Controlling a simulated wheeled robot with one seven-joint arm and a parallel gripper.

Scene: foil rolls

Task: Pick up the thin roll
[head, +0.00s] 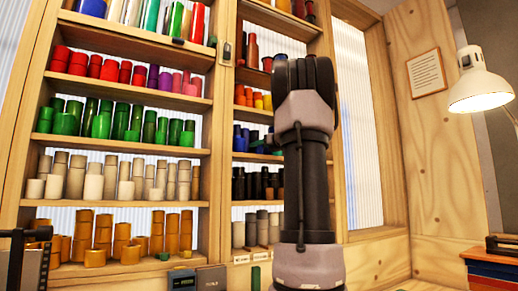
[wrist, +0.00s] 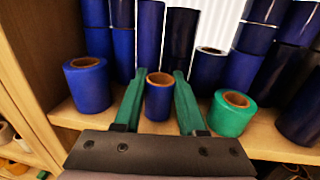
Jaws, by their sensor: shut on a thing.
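A thin dark blue roll (wrist: 158,98) with a brown core stands upright between the two green fingers of my gripper (wrist: 158,92) in the wrist view. The fingers are shut on it, one on each side. Its base is near or on the wooden shelf (wrist: 268,137); I cannot tell whether it touches. In the head view my arm hides most of my gripper and the held roll.
In the wrist view a wider blue roll (wrist: 88,88) stands left and a green roll (wrist: 230,115) close right. Several tall blue rolls (wrist: 150,35) stand behind. A wooden side wall (wrist: 32,60) bounds the left. In the head view a lamp (head: 482,85) is at right.

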